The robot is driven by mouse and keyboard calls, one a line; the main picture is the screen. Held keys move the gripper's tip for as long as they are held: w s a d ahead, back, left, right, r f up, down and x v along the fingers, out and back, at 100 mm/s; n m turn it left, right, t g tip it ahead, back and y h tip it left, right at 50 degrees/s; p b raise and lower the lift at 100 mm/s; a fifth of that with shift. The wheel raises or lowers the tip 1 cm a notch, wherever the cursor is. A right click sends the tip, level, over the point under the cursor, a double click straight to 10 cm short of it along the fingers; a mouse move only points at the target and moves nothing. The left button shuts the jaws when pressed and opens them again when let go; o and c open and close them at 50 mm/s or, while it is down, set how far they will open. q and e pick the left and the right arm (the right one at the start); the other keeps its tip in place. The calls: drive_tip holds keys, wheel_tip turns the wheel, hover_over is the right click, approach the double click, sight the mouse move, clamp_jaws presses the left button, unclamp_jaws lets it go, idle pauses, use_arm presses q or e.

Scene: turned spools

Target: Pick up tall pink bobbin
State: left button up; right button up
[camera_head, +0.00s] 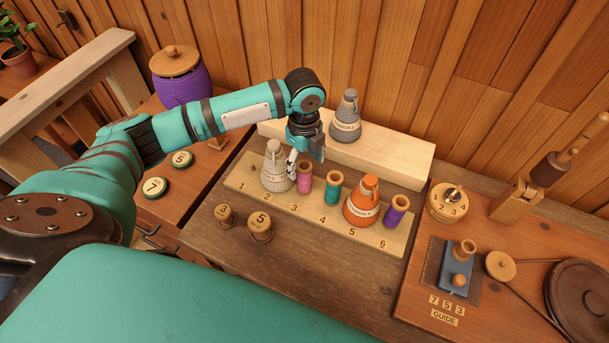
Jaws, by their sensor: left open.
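The tall pink bobbin (304,184) stands upright behind number 3 on the numbered wooden rack (232,183), with a tan rim on top. My left gripper (304,157) is open, pointing down just above and behind the pink bobbin's top. One pale finger shows between the bobbin and the cream cone; the other finger is hard to make out. I cannot tell whether the gripper touches the bobbin. My right gripper is not in view.
A cream yarn cone (275,173) stands close left of the bobbin. A teal bobbin (333,191), an orange cone (361,207) and a purple bobbin (397,213) stand to the right. A grey cone (346,122) stands on a pale block (395,158) behind.

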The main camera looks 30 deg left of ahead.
use_arm(q)
drive_tip(key=shift+f, duration=0.25)
wheel_tip(320, 180, down, 4)
drive_tip(key=shift+s+d+r+p, duration=0.1)
drive_tip(key=shift+s+r+p, duration=0.1)
drive_tip(key=shift+p, duration=0.5)
drive_tip(key=shift+f, duration=0.6)
drive_tip(key=c, duration=1.3)
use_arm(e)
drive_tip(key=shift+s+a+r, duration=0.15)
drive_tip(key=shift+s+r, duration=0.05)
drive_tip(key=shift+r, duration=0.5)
